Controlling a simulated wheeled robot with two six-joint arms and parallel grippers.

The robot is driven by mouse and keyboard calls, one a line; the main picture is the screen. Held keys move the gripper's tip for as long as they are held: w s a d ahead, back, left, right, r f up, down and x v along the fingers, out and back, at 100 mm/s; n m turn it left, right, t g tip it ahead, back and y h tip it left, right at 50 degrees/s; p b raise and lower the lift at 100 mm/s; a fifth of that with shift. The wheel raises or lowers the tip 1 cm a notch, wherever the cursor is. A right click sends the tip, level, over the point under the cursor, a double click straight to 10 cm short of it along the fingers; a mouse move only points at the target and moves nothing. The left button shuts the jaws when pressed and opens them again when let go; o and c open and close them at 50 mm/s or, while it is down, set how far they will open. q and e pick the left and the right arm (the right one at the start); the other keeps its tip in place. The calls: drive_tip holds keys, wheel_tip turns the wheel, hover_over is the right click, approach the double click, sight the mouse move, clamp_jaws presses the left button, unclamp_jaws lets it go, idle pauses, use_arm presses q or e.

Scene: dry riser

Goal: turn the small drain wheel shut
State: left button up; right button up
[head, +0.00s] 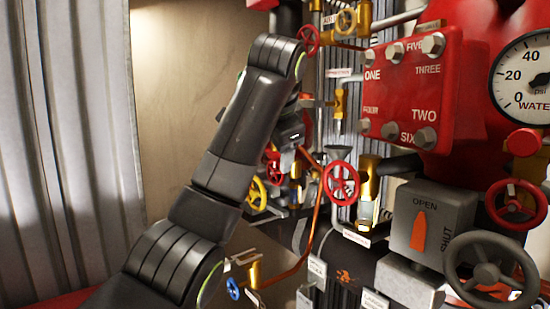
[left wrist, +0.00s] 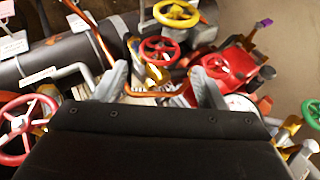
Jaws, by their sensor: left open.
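Several small handwheels are in view, and I cannot read a label that tells which is the drain wheel. A red handwheel (left wrist: 159,50) shows in the left wrist view between and beyond my left gripper's fingers. My left gripper (left wrist: 160,84) is open and empty, its two grey fingers spread apart with a copper pipe behind them. In the head view the left gripper (head: 292,138) is partly hidden by my own arm, beside a small red wheel (head: 272,160). A yellow wheel (head: 257,195) is just below it. My right gripper does not show.
A red wheel (head: 341,183) stands right of my arm, and a blue wheel (head: 233,289) is low down. A red bolted box (head: 415,95), a gauge (head: 525,80), an OPEN/SHUT lever box (head: 420,225) and a grey wheel (head: 490,270) fill the right. Pipes crowd the middle.

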sight(275, 170)
use_arm(q)
drive_tip(key=p+x, duration=0.2)
drive_tip(key=x, duration=0.5)
drive_tip(key=shift+w+f+p, duration=0.25)
drive_tip(key=shift+w+p, duration=0.05)
drive_tip(key=shift+p, duration=0.1)
drive_tip(key=shift+w+f, duration=0.2)
drive_tip(key=shift+f, duration=0.15)
